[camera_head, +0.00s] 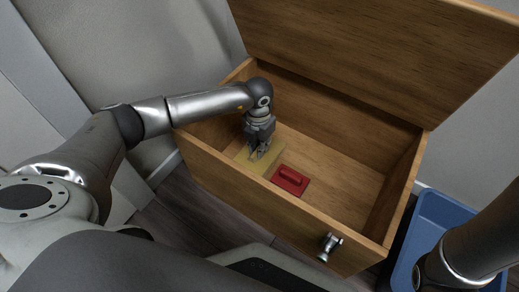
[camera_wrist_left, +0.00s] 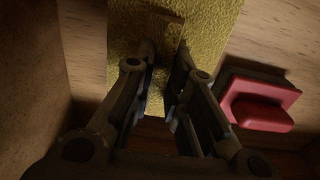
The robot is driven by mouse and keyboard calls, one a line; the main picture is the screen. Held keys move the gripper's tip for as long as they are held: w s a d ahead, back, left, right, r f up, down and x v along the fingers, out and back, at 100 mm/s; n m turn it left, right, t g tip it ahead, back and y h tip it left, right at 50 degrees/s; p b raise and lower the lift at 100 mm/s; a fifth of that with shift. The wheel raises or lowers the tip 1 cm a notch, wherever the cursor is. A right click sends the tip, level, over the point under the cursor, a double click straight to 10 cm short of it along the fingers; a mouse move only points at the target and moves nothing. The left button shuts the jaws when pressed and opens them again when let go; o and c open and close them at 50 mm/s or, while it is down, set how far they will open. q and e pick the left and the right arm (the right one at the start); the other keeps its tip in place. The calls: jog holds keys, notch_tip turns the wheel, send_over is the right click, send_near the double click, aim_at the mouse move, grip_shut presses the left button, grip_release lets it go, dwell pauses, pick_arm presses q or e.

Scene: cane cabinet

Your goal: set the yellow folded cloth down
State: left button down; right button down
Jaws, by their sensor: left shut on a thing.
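The yellow folded cloth (camera_head: 267,158) is low inside the open wooden cabinet, at its left end. It also shows in the left wrist view (camera_wrist_left: 215,30), flat and rough in texture. My left gripper (camera_head: 259,155) reaches down into the cabinet and is shut on a raised part of the cloth (camera_wrist_left: 170,40) between its fingertips. Whether the cloth touches the cabinet floor I cannot tell. My right arm (camera_head: 480,245) shows at the lower right, but its gripper is out of view.
A red block with a handle (camera_head: 290,180) lies on the cabinet floor close to the cloth's right side. The cabinet floor (camera_head: 335,170) is clear further right. The raised lid (camera_head: 390,50) stands behind. A blue bin (camera_head: 430,215) is outside on the right.

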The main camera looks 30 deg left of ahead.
pick_arm(q)
jog(key=shift+f, duration=0.2)
jog(key=c, duration=1.5)
grip_release()
jog(key=shift+o, duration=0.2)
